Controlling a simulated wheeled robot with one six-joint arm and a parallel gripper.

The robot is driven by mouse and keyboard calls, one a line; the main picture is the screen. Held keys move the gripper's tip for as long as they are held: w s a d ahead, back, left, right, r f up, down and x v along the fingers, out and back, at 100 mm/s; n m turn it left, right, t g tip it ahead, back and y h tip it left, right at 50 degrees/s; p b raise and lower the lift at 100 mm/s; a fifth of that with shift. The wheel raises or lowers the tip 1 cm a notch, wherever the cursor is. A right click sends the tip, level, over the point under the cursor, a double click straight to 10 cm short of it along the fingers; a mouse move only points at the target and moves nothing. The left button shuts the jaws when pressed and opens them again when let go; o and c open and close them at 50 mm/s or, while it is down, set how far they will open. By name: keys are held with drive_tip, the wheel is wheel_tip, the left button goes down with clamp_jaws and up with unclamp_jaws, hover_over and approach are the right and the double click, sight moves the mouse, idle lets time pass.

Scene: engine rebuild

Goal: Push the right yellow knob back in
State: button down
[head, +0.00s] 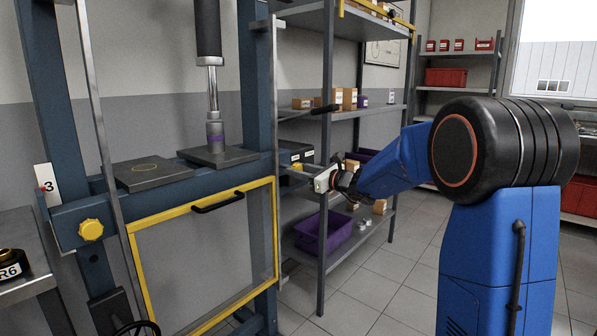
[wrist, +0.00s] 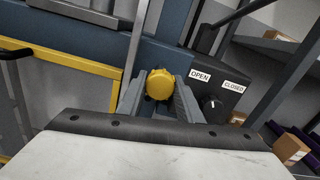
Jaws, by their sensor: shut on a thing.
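The right yellow knob (wrist: 159,84) sits at the end of the press's blue cross-beam in the wrist view, between the two grey fingers of my gripper (wrist: 160,98). The gripper is shut on the knob, with a finger on each side. In the head view my gripper (head: 304,178) reaches the right post of the press from the right, and only a small bit of the knob (head: 298,167) shows. How far the knob stands out from the beam is hard to tell.
A black control box with OPEN and CLOSED labels (wrist: 218,86) and a dial is close right of my gripper. A yellow-framed guard (head: 204,262) with a black handle hangs in front of the press. A left yellow knob (head: 91,229) and a shelf rack (head: 325,130) are nearby.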

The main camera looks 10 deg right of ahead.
drive_tip(key=shift+x, duration=1.55)
drive_tip(key=c, duration=1.3)
unclamp_jaws()
drive_tip(key=shift+o, duration=0.2)
drive_tip(key=shift+s, duration=0.1)
drive_tip(key=v, duration=1.7)
drive_tip(key=shift+d, duration=0.15)
drive_tip(key=shift+s, duration=0.2)
